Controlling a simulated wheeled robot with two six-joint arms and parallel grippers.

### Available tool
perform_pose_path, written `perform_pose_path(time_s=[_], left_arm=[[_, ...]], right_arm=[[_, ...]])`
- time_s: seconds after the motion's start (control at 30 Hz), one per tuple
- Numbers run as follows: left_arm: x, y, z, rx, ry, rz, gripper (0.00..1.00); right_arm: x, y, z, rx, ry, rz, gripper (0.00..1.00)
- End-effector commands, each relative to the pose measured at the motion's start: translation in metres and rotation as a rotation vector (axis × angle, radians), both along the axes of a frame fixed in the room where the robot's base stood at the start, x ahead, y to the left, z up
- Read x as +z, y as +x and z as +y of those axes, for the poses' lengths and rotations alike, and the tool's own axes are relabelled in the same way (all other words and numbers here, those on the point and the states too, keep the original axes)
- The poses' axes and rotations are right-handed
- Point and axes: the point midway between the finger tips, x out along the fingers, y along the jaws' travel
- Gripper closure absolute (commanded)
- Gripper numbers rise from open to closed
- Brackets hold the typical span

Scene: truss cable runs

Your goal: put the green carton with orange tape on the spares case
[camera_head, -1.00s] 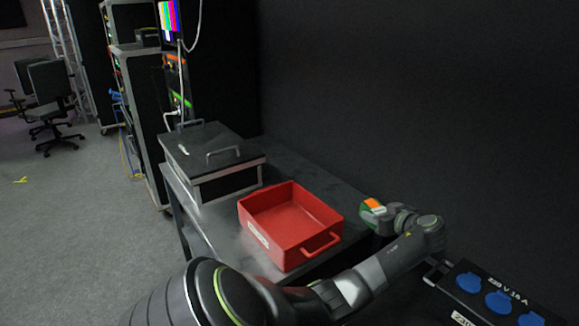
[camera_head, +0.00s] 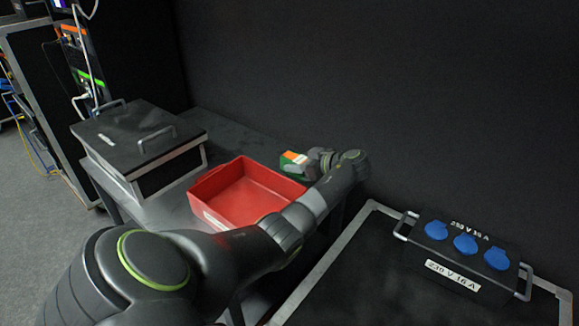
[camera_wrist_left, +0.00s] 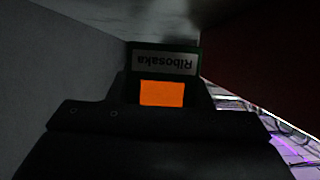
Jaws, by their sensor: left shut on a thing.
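The green carton with orange tape (camera_head: 291,160) is held in my left gripper (camera_head: 310,161), behind the right end of the red tray, partly hidden by the gripper. In the left wrist view, the carton's label (camera_wrist_left: 163,62) and its orange tape (camera_wrist_left: 162,93) show just past my left gripper (camera_wrist_left: 160,112). A black lidded case with two handles (camera_head: 118,133) stands on the table to the left of the tray and may be the spares case. Its lid looks clear apart from a small white mark. My right gripper is out of view.
The red tray (camera_head: 214,221) stands between the black case and my left forearm and looks empty. At the right, a box with blue sockets (camera_head: 465,245) rests on a black case top with metal edges (camera_head: 345,277). A dark wall stands behind the table.

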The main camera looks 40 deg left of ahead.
Motion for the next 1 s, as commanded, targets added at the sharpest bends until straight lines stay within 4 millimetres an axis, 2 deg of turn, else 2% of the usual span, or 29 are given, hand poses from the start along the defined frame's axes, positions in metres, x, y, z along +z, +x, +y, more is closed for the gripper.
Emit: perform_pose_path(time_s=[0.17,0.33,0.5,0.7,0.73,0.9,1.0], left_arm=[[-0.018,0.0,0.0,0.0,0.001,0.002,0.83],[-0.038,0.0,0.0,0.0,0.001,0.0,0.83],[-0.042,0.0,0.0,-0.001,0.002,-0.002,0.83],[-0.044,0.0,0.0,0.0,0.001,-0.002,0.83],[-0.045,0.0,0.0,-0.001,0.0,-0.001,0.53],[-0.044,0.0,0.0,-0.001,0.0,0.0,0.33],[-0.044,0.0,0.0,-0.001,0.0,0.0,0.33]], right_arm=[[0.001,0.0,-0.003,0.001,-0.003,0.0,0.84],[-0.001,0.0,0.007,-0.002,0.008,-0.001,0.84],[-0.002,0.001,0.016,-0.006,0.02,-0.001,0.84],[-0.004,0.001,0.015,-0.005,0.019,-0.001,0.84],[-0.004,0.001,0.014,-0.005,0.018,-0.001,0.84],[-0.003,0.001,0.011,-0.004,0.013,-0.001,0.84],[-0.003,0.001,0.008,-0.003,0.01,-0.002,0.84]])
